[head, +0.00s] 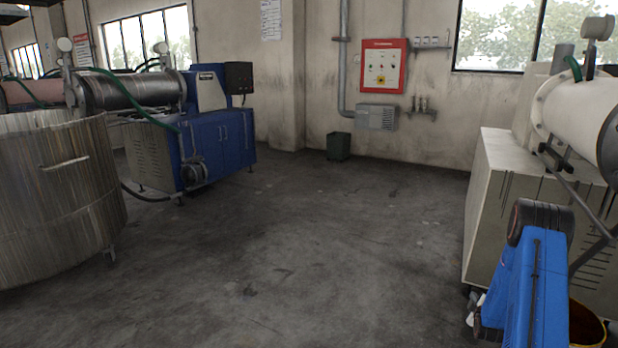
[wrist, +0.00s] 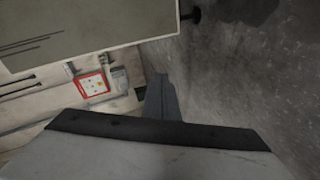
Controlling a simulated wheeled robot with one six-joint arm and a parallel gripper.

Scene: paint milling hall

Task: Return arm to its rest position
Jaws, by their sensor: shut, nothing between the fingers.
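My arm shows in blue with a black joint at the lower right of the head view, close to the cream milling machine (head: 483,215). In the wrist view my gripper (wrist: 160,82) is a narrow grey shape at the centre, with its fingers together and nothing held. The wide grey body with a dark edge behind it fills the bottom of that view. The gripper itself cannot be made out clearly in the head view.
The wrist view, tilted over, shows a machine cabinet (wrist: 90,25) close at the upper left and floor (wrist: 240,85) at right. A yellow-rimmed bucket (head: 587,325) stands beside my arm. A metal vat (head: 55,200) and blue mill (head: 225,143) stand left. The middle floor is clear.

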